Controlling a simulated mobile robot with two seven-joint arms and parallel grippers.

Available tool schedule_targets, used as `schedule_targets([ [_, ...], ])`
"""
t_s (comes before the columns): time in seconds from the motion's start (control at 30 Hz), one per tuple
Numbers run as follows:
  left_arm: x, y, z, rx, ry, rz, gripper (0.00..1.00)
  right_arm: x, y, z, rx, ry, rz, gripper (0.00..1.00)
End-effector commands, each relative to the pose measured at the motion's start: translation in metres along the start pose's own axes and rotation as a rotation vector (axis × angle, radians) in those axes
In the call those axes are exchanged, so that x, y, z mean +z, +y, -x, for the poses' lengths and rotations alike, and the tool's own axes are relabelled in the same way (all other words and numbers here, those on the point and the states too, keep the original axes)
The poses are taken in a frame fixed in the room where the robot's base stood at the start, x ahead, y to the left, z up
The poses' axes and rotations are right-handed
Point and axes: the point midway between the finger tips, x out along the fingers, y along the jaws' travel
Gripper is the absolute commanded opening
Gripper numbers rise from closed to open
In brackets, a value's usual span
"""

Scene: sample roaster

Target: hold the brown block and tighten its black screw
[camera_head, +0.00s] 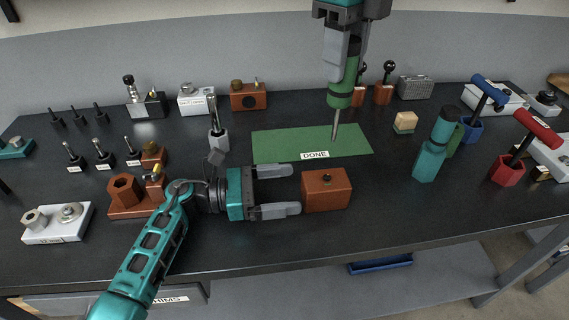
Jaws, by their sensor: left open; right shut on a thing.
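The brown block (326,192) stands on the dark bench in front of the green mat. A small dark screw (326,178) shows on its top; how deep it sits is too small to tell. My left gripper (296,190) is open, its two fingers pointing right, with the tips beside the left face of the block. Whether they touch it I cannot tell. My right gripper (346,72) comes down from the top and is shut on a green-handled screwdriver (341,98). The screwdriver points down, nearly upright, its tip above or over the mat, behind the block.
The green mat (275,144) labelled DONE lies behind the block. A wooden-green block (405,122), a teal bottle-like tool (434,148) and red and blue T-handled tools stand right. Brown and white fixtures (57,222) stand left.

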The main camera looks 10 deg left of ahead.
Motion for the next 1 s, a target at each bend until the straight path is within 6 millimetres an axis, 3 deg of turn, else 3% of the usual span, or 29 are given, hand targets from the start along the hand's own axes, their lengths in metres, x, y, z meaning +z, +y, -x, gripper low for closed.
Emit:
schedule_targets([
  [0.2,-0.001,-0.001,-0.041,-0.002,-0.004,0.001,0.94,0.0,0.0,0.0,0.0,-0.001,0.001,0.0],
  [0.4,-0.001,0.0,-0.066,0.0,-0.002,0.0,0.94,0.0,0.0,0.0,0.0,-0.001,0.001,0.0],
  [0.83,-0.002,0.0,-0.075,0.0,0.001,-0.001,0.94,0.0,0.0,0.0,0.0,-0.001,0.001,0.0],
  [1.0,-0.002,0.0,-0.075,0.0,0.001,-0.001,0.78,0.0,0.0,0.0,0.0,-0.001,0.001,0.0],
])
